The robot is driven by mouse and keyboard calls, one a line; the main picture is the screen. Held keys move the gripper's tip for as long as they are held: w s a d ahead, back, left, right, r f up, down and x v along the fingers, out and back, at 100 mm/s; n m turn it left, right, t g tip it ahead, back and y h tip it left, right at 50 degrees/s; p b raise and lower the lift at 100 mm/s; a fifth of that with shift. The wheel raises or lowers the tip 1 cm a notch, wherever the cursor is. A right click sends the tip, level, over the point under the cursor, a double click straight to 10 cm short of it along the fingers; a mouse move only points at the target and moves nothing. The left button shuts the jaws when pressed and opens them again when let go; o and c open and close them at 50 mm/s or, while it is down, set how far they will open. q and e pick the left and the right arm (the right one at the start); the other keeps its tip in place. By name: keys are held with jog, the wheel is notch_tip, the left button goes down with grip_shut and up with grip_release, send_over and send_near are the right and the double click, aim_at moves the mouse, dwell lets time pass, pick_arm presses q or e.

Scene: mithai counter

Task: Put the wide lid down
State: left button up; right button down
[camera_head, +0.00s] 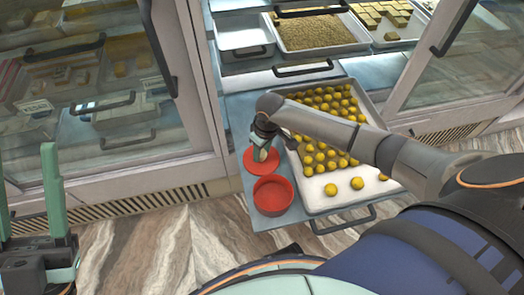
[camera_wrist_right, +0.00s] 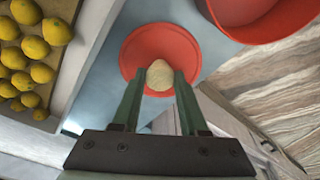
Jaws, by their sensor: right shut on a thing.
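The wide lid (camera_head: 250,165) is a flat red disc with a pale round knob (camera_wrist_right: 159,72). My right gripper (camera_head: 262,153) is shut on that knob, with one finger on each side in the right wrist view. The red lid (camera_wrist_right: 160,38) looks level over the grey counter, just behind the open red tub (camera_head: 272,194) and apart from it in the wrist view. I cannot tell whether the lid touches the counter. My left gripper (camera_head: 30,205) is at the left edge of the head view, its fingers apart and empty, far from the lid.
A metal tray (camera_head: 325,200) of yellow sweet balls stands right of the tub and lid. More trays (camera_head: 313,33) lie behind, inside the case. Glass doors (camera_head: 155,60) flank the opening. The counter's front edge (camera_head: 250,222) is close to the tub; marbled floor lies below.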

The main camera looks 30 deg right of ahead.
jog(key=shift+f, duration=0.15)
jog(key=shift+c, duration=2.2)
grip_release()
